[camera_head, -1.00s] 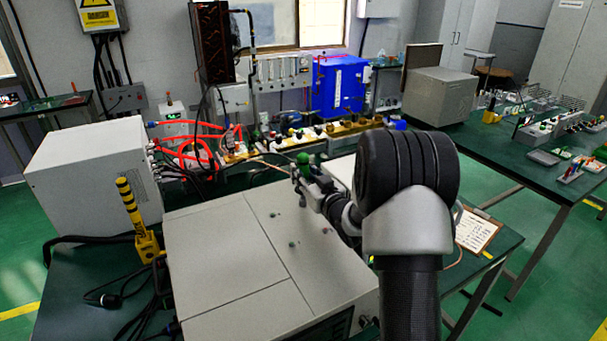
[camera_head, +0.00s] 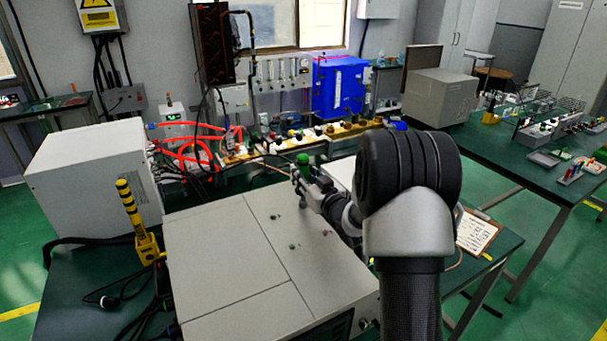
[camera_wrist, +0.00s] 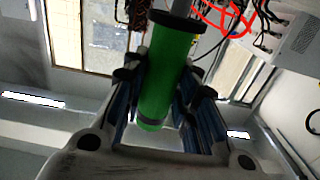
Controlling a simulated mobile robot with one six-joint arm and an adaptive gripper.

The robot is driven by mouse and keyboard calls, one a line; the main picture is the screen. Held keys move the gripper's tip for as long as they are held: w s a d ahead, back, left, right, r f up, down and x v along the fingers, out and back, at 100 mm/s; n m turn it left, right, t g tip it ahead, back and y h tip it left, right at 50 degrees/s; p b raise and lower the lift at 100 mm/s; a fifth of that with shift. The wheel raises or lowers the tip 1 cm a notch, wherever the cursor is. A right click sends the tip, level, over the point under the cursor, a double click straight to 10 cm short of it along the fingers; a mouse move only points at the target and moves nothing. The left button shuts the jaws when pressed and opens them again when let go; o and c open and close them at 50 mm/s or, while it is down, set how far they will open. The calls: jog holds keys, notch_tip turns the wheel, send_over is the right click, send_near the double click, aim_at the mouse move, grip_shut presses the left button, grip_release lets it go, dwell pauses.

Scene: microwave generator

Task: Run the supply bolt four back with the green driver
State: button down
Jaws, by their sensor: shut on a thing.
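The green driver (camera_wrist: 165,70) is held between the fingers of my gripper (camera_wrist: 163,85) in the wrist view, its handle filling the gap. In the head view the driver's green handle (camera_head: 302,160) shows at the end of my arm, above the far right part of the grey cabinet's top (camera_head: 215,245). My gripper (camera_head: 307,177) is shut on it. I cannot tell which is supply bolt four. The driver's tip is hidden.
A white box (camera_head: 90,175) with red hoses and cables stands at the left. A yellow-and-black post (camera_head: 130,205) is beside the cabinet. A row of small fittings (camera_head: 300,140) lies behind. A clipboard (camera_head: 475,230) lies at the right.

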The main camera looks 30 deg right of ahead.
aim_at(303, 156)
jog(key=shift+r+p, duration=2.05)
jog(key=shift+r, duration=2.35)
